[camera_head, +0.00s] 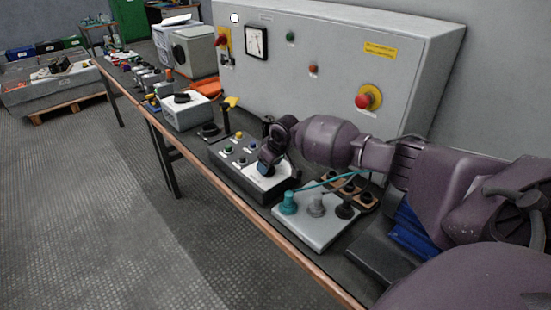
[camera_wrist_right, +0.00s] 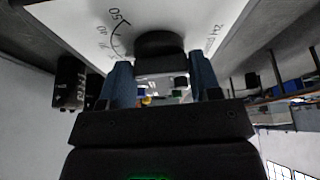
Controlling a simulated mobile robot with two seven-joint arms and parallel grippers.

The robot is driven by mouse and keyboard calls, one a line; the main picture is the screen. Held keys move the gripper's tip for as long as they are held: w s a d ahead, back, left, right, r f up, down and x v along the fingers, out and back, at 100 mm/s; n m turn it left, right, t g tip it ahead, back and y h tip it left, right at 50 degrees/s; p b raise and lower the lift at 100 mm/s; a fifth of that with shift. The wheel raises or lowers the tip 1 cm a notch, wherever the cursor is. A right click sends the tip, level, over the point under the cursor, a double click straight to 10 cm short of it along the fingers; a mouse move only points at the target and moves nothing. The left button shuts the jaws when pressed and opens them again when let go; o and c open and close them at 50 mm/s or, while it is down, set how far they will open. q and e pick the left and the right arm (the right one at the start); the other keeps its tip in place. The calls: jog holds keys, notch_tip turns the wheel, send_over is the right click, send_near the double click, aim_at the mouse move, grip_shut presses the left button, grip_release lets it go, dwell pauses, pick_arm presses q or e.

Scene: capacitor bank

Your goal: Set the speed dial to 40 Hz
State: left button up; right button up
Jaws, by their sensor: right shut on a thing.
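The speed dial is a black round knob (camera_wrist_right: 158,45) on a white scale plate (camera_wrist_right: 75,20) in the right wrist view. The marks 50 and 40 show beside it; the rest of the scale and the knob's pointer are hidden, so the setting cannot be read. My right gripper (camera_wrist_right: 161,72) has its two blue fingers on either side of the knob and is shut on it. In the head view my right gripper (camera_head: 272,160) reaches down to the white plate (camera_head: 268,188) of the grey control box (camera_head: 246,184) and covers the knob. My left gripper is not in view.
Coloured push buttons (camera_head: 239,135) sit on the same box, left of my gripper. A white board (camera_head: 312,230) with teal, grey and black plugs lies close in front. The bench's front edge (camera_head: 230,195) is near.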

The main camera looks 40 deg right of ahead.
jog(key=m+p, duration=0.2)
jog(key=h, duration=0.1)
jog(key=shift+a+r+m+p, duration=0.25)
jog(key=shift+r+m+p, duration=0.1)
jog(key=shift+m+p, duration=0.05)
jog(key=m+p, duration=0.1)
jog(key=m+h+p, duration=0.1)
jog(key=m+p, duration=0.1)
jog(key=shift+a+f+m+g, duration=0.15)
jog(key=shift+f+m+g, duration=0.15)
jog(key=shift+m, duration=0.1)
jog(key=shift+m+h+p, duration=0.35)
jog(key=shift+m+h, duration=0.05)
jog(key=shift+m, duration=0.1)
jog(key=shift+f+m, duration=0.15)
jog(key=shift+m, duration=0.35)
jog(key=o, duration=0.9)
